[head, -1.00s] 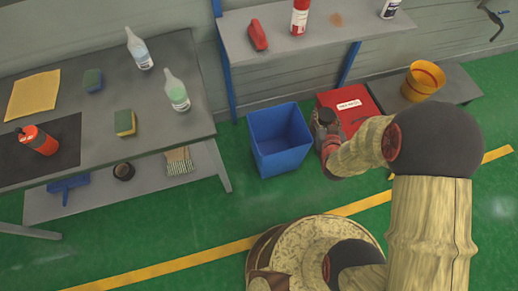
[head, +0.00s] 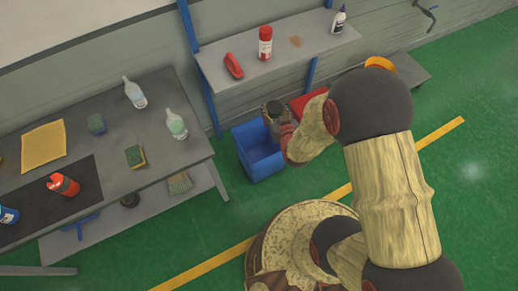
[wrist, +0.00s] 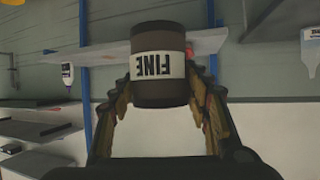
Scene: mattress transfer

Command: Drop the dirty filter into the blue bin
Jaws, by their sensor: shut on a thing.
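The blue bin (head: 262,170) stands open on the green floor, right of the workbench. My gripper (wrist: 160,88) is shut on a dark cylindrical filter (wrist: 160,62) with a white label reading "FINE", upside down in the wrist view. In the head view the filter (head: 273,108) shows as a small dark shape over the back right part of the bin. My gripper (head: 281,128) overlaps the bin's right side there. The exact height above the rim cannot be told. My arm hides part of the area right of the bin.
A red box (head: 308,102) stands just right of the bin, partly hidden by my arm. The workbench (head: 80,195) is on the left, holding bottles and sponges. Green floor is free in front of the bin.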

